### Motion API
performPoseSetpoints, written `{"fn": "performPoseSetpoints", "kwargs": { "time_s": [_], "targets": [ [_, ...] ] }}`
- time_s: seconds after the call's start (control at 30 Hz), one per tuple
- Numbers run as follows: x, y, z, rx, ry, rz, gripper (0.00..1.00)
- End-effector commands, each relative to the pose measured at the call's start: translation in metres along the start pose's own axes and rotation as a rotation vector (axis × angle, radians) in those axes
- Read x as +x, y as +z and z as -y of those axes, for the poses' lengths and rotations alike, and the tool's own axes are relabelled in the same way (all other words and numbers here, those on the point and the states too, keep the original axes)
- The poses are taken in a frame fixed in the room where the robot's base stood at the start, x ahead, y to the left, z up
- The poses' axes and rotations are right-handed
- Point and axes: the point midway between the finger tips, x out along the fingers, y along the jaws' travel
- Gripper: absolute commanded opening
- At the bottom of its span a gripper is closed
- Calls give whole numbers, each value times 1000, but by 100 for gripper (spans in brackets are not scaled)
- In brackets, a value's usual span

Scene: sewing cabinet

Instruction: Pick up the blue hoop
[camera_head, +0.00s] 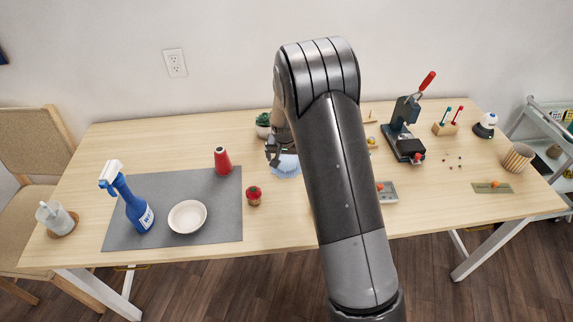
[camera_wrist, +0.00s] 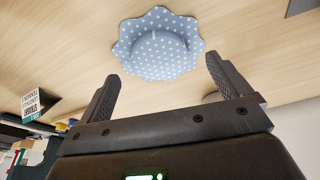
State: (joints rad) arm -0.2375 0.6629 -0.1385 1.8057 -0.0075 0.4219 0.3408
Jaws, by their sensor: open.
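The blue hoop seems to be the light blue, white-dotted round piece with a scalloped edge (camera_wrist: 158,45), lying flat on the wooden table; a raised round rim shows inside its edge. In the head view it shows partly (camera_head: 286,170), with my gripper and arm hiding some of it. My gripper (camera_head: 281,157) is above the table at the hoop's upper left there. In the wrist view my gripper's two fingers (camera_wrist: 161,68) are spread apart with nothing between them, and the hoop lies beyond their tips, roughly centred between them.
A potted plant (camera_head: 263,124) stands behind my gripper. A press (camera_head: 402,135) stands right of my arm.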

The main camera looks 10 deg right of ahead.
Motion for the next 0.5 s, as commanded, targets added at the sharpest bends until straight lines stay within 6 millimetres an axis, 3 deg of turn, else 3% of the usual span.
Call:
{"fn": "performPoseSetpoints", "kwargs": {
  "time_s": [0.2, 0.5],
  "targets": [
    [27, -1, 0, 0, 0, 1, 94],
    [31, -2, 0, 0, 0, -1, 94]
  ]
}}
